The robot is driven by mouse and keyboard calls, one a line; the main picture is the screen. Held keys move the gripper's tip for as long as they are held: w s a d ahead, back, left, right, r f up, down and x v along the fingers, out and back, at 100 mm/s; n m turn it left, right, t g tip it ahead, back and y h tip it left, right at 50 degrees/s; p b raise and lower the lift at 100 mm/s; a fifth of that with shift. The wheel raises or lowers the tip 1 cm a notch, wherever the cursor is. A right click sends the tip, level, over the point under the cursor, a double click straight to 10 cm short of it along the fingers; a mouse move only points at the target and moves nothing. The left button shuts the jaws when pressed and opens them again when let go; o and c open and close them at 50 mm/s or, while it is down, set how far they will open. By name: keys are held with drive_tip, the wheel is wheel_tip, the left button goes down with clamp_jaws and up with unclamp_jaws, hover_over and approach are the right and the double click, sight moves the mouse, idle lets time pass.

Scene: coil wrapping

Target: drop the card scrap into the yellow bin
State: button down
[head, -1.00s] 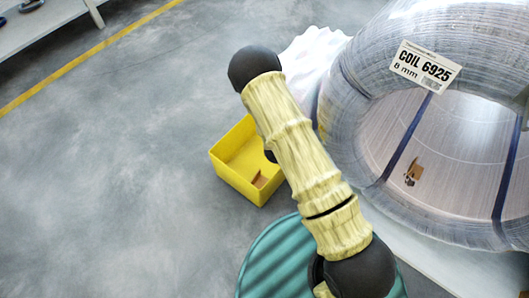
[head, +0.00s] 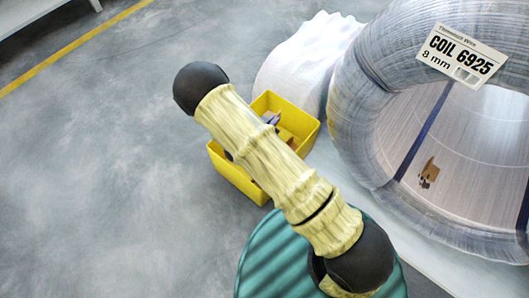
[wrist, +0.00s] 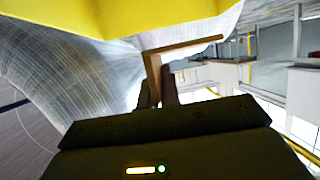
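The card scrap (wrist: 186,47) is a brown L-shaped piece in the wrist view. My gripper (wrist: 157,92) is shut on one leg of it, and the other leg sticks out to the side. The yellow bin (wrist: 150,14) fills the top of the wrist view, close to the scrap. In the head view the yellow bin (head: 234,176) stands on the floor, and my arm crosses in front of it. My gripper (head: 271,118) shows small and dark over the bin, with brown card beside it. I cannot tell whether the scrap is below the rim.
A large wrapped wire coil (head: 365,130) labelled COIL 6925 stands right of the bin. A small brown piece (head: 429,171) shows inside its opening. White wrap (head: 300,60) lies behind the bin. The grey floor at left is clear, with a yellow line (head: 75,42).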

wheel_tip(320, 180, down, 6)
drive_tip(key=b, duration=0.4)
drive_tip(key=shift+w+a+r+b, duration=0.1)
drive_tip(key=shift+w+a+b, duration=0.05)
drive_tip(key=shift+b, duration=0.25)
drive_tip(key=c, duration=1.5)
unclamp_jaws()
drive_tip(key=shift+c, duration=0.2)
drive_tip(key=p+v, duration=0.8)
drive_tip(key=v, duration=0.9)
drive_tip(key=shift+s, duration=0.2)
